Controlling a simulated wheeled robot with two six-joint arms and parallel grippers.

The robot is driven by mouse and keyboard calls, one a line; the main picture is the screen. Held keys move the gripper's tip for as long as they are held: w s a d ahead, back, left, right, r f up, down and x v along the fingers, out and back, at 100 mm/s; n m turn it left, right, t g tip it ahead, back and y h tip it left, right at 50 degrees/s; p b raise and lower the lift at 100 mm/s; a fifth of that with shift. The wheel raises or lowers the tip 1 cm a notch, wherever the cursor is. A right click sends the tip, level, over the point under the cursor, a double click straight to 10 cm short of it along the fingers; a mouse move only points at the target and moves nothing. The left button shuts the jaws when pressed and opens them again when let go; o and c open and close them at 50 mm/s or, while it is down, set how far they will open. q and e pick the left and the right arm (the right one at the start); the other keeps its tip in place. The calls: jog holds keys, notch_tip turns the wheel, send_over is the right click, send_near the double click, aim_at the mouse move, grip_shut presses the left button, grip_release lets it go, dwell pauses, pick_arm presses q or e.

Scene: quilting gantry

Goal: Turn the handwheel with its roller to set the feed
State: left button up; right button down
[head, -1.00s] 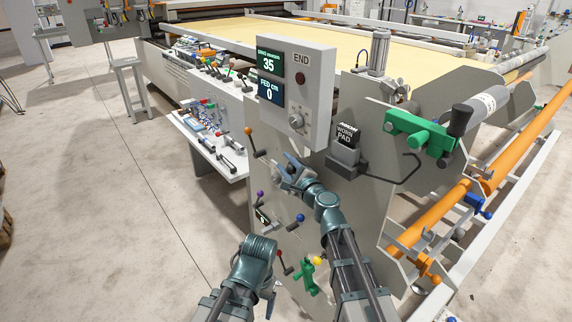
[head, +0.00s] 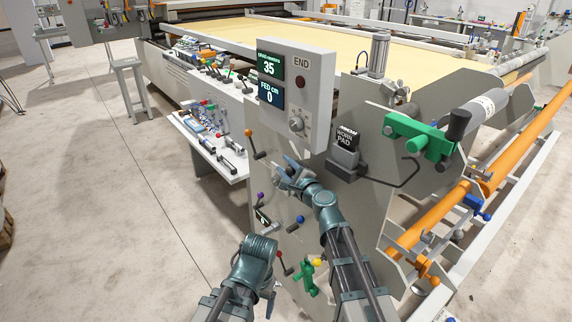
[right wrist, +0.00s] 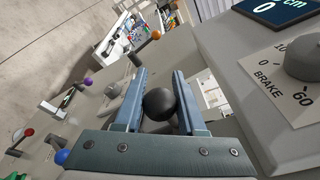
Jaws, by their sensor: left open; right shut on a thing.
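My right gripper (head: 283,168) is at the upright grey side plate, below and left of the display box. In the right wrist view its fingers (right wrist: 158,95) are shut on a round black knob (right wrist: 159,104). I take the knob to be the handwheel's roller; the rest of the wheel is hidden or cannot be told apart. The feed display (head: 270,93) reads 0. My left gripper (head: 271,297) is open and low in front of the side plate, apart from the right one; its fingers are mostly hidden.
The display box (head: 316,95) with a brake dial (head: 296,123) overhangs my right gripper. An orange-knobbed lever (head: 249,132), a purple-knobbed lever (head: 261,195), a red-knobbed lever (head: 279,255) and a green clamp (head: 308,279) stick out nearby. Open floor (head: 140,220) lies to the left.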

jog(key=shift+w+a+f+n+g+h+p, duration=0.15)
jog(key=shift+w+a+f+g+h+p, duration=0.25)
jog(key=shift+g+p, duration=0.7)
jog(key=shift+w+a+f+n+g+h+p, duration=0.2)
jog(key=shift+w+f+g+h+p, duration=0.3)
jog(key=shift+p, duration=1.05)
jog(key=shift+w+a+f+n+g+h+p, duration=0.15)
jog(key=shift+w+a+f+g+h+p, duration=0.25)
jog(key=shift+g+h+p, duration=0.55)
jog(key=shift+s+d+f+g+y+p, duration=0.1)
jog(key=shift+s+f+g+y+p, duration=0.05)
jog(key=shift+g+y+p, duration=0.15)
jog(key=c, duration=0.5)
grip_release()
